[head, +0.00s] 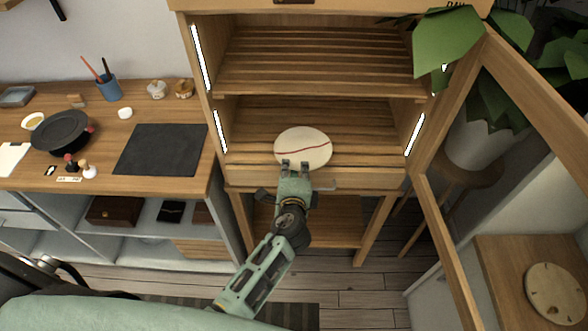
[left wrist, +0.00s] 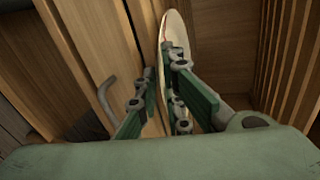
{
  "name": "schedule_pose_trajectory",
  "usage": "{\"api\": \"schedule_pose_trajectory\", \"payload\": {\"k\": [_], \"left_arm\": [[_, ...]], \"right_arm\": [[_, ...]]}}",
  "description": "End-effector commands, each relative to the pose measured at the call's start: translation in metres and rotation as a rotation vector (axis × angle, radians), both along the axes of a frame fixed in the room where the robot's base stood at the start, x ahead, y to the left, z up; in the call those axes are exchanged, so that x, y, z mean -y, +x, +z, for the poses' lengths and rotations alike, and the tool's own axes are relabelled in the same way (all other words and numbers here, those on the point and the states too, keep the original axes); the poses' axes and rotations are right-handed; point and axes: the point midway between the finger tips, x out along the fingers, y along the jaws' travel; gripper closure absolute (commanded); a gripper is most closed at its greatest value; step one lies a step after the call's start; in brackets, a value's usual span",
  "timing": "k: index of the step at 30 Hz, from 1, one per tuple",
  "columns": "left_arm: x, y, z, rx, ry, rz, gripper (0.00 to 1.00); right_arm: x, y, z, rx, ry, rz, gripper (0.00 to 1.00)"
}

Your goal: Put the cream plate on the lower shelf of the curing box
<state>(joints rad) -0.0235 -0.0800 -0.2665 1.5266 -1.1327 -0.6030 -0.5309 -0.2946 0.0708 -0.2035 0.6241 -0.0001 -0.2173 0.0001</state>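The cream plate (head: 303,146), with a dark red seam across it, is at the front opening of the lower shelf (head: 255,123) of the curing box (head: 320,182). My left gripper (head: 295,164) is at the plate's near rim, shut on it. In the left wrist view the plate (left wrist: 176,28) shows nearly edge-on, its rim between the fingers of my left gripper (left wrist: 163,68). I cannot tell whether the plate touches the shelf. My right gripper is not in view.
The box's door (head: 450,245) stands open on the right. Leaves (head: 447,42) hang at its upper right. A workbench (head: 190,98) with a dark mat (head: 160,150) and a black bowl (head: 62,131) stands left. A round pale disc (head: 556,295) lies at lower right. The lower shelf behind the plate is clear.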

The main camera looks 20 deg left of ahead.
Motion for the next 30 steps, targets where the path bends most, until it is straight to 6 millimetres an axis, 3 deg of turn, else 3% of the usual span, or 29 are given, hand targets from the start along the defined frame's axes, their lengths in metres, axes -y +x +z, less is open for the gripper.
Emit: {"api": "schedule_pose_trajectory", "payload": {"k": [6, 18, 30], "left_arm": [[-0.001, 0.000, 0.000, -0.001, 0.001, 0.001, 0.74], [0.000, 0.000, 0.008, -0.001, 0.001, 0.001, 0.74], [0.021, -0.074, 0.027, -0.002, -0.003, -0.001, 0.74]], "right_arm": [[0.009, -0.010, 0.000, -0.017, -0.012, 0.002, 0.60], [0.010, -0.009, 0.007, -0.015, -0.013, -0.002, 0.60], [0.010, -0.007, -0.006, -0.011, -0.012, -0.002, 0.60]]}}
